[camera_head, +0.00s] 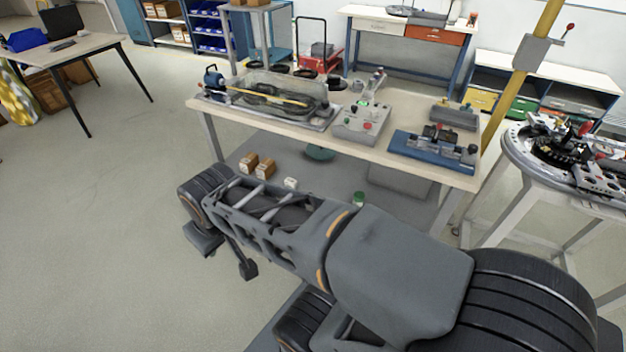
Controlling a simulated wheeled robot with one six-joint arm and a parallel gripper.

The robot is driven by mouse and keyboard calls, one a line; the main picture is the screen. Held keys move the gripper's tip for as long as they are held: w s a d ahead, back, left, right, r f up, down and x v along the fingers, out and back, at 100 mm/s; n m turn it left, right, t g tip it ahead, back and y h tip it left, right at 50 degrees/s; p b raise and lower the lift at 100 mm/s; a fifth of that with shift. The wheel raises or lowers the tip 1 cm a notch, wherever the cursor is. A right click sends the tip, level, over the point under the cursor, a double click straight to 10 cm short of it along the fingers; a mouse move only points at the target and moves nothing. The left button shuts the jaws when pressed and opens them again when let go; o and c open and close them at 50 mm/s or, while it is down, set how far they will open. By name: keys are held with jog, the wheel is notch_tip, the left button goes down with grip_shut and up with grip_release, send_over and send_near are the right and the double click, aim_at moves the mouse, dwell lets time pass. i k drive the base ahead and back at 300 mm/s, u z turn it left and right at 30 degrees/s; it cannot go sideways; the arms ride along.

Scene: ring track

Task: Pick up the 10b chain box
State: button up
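Two small brown boxes with pale labels sit side by side on the lower shelf of the workbench: a left box (248,162) and a right box (265,168). Their print is too small to read, so I cannot tell which, if either, is the 10b chain box. My dark grey arm stretches across the foreground, in front of the bench. Dark parts at its far end, apparently my gripper (246,269), hang low over the floor, apart from the boxes. I cannot make out the fingers or whether they are open.
The workbench (385,150) carries a clear-covered machine (275,97), a control box (362,122) and a blue fixture (432,150). A small white item (291,183) and a green-topped jar (358,199) are on the lower shelf. A round table (570,170) stands right. Floor at left is clear.

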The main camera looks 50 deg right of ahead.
aim_at(248, 164)
jog(key=z, duration=1.4)
